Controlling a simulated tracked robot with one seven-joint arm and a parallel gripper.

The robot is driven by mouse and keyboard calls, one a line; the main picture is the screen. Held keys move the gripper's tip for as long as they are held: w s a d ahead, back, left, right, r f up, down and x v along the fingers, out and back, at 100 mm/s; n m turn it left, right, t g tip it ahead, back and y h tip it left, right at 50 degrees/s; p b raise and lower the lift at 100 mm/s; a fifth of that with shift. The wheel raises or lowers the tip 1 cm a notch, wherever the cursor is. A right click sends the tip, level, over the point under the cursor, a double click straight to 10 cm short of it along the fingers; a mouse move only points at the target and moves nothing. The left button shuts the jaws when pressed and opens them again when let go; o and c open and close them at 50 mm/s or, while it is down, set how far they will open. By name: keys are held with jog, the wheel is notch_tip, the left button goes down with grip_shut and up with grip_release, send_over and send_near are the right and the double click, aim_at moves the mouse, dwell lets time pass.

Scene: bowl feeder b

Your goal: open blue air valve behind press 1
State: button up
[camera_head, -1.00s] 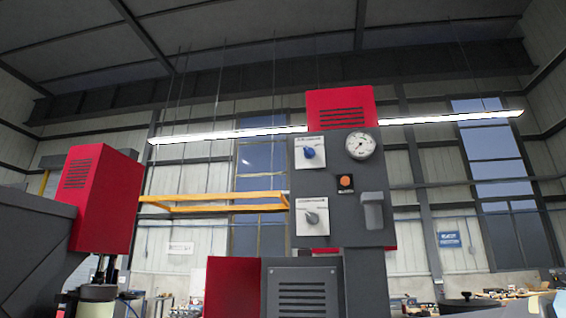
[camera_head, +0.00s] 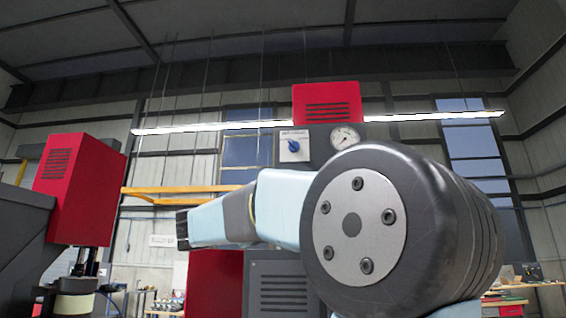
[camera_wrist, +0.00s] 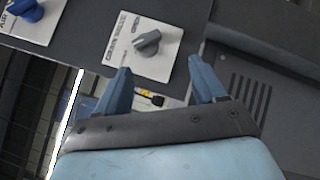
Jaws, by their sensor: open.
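The blue valve knob (camera_head: 294,146) sits on a white plate at the upper left of a dark grey panel in the head view. It also shows, cut off, at the top left corner of the wrist view (camera_wrist: 24,10). A grey knob (camera_wrist: 147,43) on a second white plate is nearer the wrist view's middle. My gripper (camera_wrist: 158,74) is open and empty. Its two blue fingers point toward the panel, just below the grey knob, with the blue knob up and to the left. Touching is not visible. In the head view my arm hides the lower panel.
A round gauge (camera_head: 345,136) is on the panel, right of the blue knob. A yellow rail (camera_head: 165,191) runs to the left of the panel. A red machine housing (camera_head: 76,190) stands at far left. A vented grey cover (camera_wrist: 258,92) lies right of my fingers.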

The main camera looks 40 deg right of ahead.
aim_at(292, 146)
jog(key=w+a+r+m+g+h, duration=0.1)
jog(key=a+r+m+g+h, duration=0.1)
jog(key=r+g, duration=0.3)
jog(key=w+a+r+m+g+h, duration=0.2)
jog(key=r+g+h, duration=0.1)
jog(key=r, duration=0.5)
jog(key=x, duration=1.3)
jog(key=shift+s+d+r, duration=0.1)
jog(key=shift+s+d, duration=0.05)
jog(key=shift+s, duration=0.25)
